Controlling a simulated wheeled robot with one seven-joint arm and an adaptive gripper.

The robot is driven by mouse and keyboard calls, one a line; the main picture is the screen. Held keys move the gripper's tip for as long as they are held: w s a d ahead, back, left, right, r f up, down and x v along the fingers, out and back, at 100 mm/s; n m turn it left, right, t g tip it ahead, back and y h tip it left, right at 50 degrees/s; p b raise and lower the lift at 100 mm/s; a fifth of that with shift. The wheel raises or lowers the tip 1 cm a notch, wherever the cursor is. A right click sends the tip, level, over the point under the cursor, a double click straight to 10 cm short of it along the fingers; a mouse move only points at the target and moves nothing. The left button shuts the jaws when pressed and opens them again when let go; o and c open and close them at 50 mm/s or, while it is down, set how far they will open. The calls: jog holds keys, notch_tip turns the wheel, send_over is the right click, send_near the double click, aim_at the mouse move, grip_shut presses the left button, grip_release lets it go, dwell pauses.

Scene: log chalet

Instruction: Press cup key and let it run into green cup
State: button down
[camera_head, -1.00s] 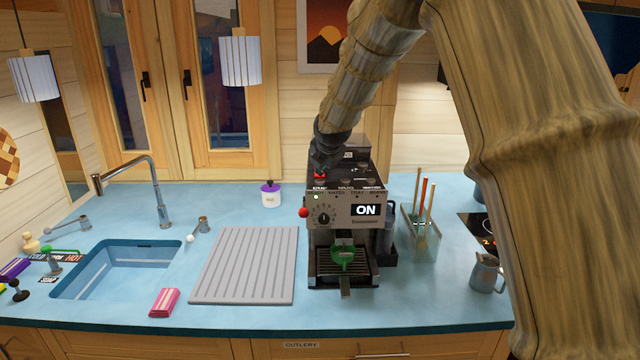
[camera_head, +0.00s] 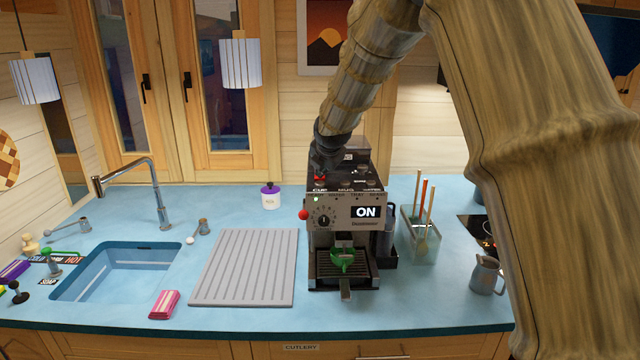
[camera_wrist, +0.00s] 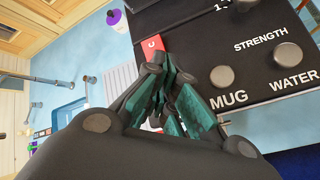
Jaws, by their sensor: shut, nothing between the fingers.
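The coffee machine (camera_head: 343,212) stands on the blue counter, with "ON" on its display. The red cup key (camera_head: 320,179) is at the left of its top row, above the word "CUP"; in the wrist view the red key (camera_wrist: 152,43) shows partly behind my fingertips. My gripper (camera_head: 319,170) points down over this key, shut and empty; its green-padded fingers show in the wrist view (camera_wrist: 168,78). I cannot tell whether the tips touch the key. The green cup (camera_head: 343,262) stands upright on the drip tray under the spout. Its contents are too small to make out.
The mug key (camera_wrist: 222,76) and water key (camera_wrist: 288,55) lie right of my fingers. A utensil holder (camera_head: 420,240) and metal jug (camera_head: 486,274) stand right of the machine. A ribbed drainboard (camera_head: 245,265) and sink (camera_head: 120,270) lie left.

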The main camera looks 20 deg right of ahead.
aim_at(323, 182)
jog(key=shift+f, duration=0.2)
jog(key=shift+f, duration=0.25)
jog(key=shift+f, duration=0.6)
dwell(1.4)
jog(key=shift+r, duration=0.1)
jog(key=shift+r+p, duration=0.7)
jog(key=shift+r, duration=0.25)
jog(key=shift+r+p, duration=2.05)
jog(key=shift+r, duration=0.45)
